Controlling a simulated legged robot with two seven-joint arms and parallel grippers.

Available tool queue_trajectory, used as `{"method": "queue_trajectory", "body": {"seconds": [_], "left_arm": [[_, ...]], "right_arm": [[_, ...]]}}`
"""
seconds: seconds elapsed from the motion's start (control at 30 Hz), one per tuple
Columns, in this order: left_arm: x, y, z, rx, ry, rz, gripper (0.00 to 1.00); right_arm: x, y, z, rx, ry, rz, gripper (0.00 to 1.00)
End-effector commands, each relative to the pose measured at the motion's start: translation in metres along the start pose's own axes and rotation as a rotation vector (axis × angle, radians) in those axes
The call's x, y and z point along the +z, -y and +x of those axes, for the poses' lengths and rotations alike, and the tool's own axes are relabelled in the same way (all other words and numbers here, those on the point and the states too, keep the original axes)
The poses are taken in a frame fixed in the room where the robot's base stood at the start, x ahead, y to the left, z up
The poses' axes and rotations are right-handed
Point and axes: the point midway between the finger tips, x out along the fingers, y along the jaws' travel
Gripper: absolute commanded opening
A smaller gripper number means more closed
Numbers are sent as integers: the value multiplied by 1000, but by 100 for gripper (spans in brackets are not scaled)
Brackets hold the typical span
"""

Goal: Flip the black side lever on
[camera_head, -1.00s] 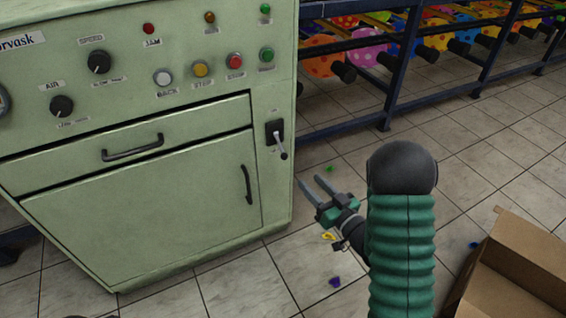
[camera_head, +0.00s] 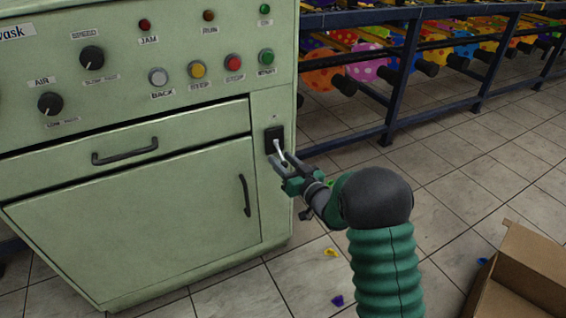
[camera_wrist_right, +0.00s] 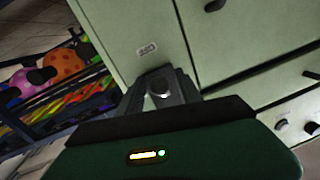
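The side lever has a black plate (camera_head: 274,134) and a pale metal handle (camera_head: 280,151). It is on the narrow right part of the green machine's front. The handle slopes down and to the right. My right gripper (camera_head: 283,162) is at the lower end of the handle, with its fingers apart. In the right wrist view, the round handle tip (camera_wrist_right: 160,88) shows between the dark fingers (camera_wrist_right: 160,92); I cannot tell whether they touch it. My left gripper is not in view.
The green machine (camera_head: 190,205) has knobs, coloured buttons, a drawer handle (camera_head: 125,150) and a door handle (camera_head: 244,195) left of the lever. A cardboard box (camera_head: 525,275) is at lower right.

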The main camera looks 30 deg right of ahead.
Motion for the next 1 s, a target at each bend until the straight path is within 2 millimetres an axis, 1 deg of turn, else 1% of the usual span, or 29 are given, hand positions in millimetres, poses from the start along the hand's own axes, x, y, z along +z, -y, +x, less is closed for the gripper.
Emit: {"method": "queue_trajectory", "body": {"seconds": [0.03, 0.07, 0.3, 1.0], "left_arm": [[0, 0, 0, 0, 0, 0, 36], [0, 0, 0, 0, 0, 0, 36], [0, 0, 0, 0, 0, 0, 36], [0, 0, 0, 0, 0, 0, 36]], "right_arm": [[0, 0, 0, 0, 0, 0, 35], [0, 0, 0, 0, 0, 0, 31], [0, 0, 0, 0, 0, 0, 0], [0, -1, -1, 1, 0, -1, 0]]}}
